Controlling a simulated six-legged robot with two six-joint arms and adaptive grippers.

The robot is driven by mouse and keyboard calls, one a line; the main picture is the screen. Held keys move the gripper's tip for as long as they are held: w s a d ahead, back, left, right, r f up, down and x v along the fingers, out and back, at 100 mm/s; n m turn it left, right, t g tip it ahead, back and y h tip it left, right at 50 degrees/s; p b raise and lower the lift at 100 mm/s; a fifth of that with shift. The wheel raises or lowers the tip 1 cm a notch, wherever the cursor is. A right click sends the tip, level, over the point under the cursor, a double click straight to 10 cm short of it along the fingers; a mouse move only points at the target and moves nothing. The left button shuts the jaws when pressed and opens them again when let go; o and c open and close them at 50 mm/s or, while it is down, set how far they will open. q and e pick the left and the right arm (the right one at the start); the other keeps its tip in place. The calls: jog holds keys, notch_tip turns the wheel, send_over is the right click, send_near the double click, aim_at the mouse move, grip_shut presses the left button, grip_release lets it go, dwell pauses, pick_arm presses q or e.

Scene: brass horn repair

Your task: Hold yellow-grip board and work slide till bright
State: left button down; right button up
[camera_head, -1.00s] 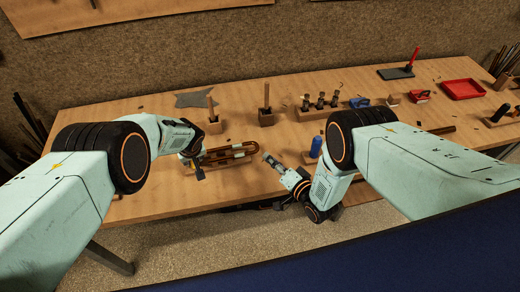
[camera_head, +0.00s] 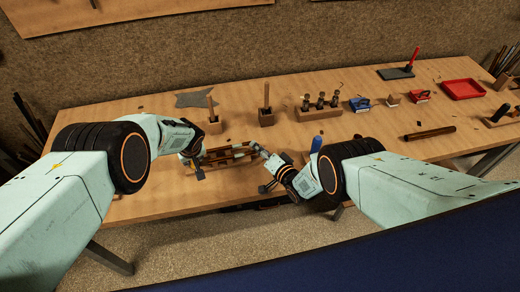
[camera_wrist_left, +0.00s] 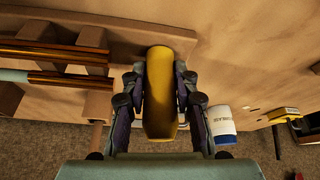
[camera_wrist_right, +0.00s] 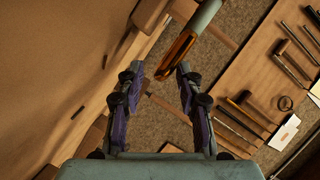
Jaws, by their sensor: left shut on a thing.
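A board (camera_head: 207,162) with brass slide tubes (camera_head: 235,150) along it lies near the table's front edge. My left gripper (camera_wrist_left: 160,92) is shut on its yellow grip (camera_wrist_left: 160,75). The brass tubes show left of the grip in the left wrist view (camera_wrist_left: 55,60), resting across wooden crosspieces; one carries a pale sleeve (camera_wrist_left: 25,75). My right gripper (camera_wrist_right: 158,72) is at the board's right end in the head view (camera_head: 257,148). Its fingers are spread, with a brass tube end (camera_wrist_right: 178,55) between or just beyond the tips; contact is unclear. A pale sleeve (camera_wrist_right: 205,15) covers that tube higher up.
A blue-capped white container (camera_wrist_left: 222,123) stands right of the grip in the left wrist view. Behind are wooden blocks with upright handles (camera_head: 266,117), a rack (camera_head: 320,112), a blue tool (camera_head: 359,103) and a red tray (camera_head: 462,89). A dark rod (camera_head: 430,132) lies right.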

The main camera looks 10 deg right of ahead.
grip_shut()
dwell(0.4)
jog(key=shift+s+a+f, duration=0.1)
dwell(0.3)
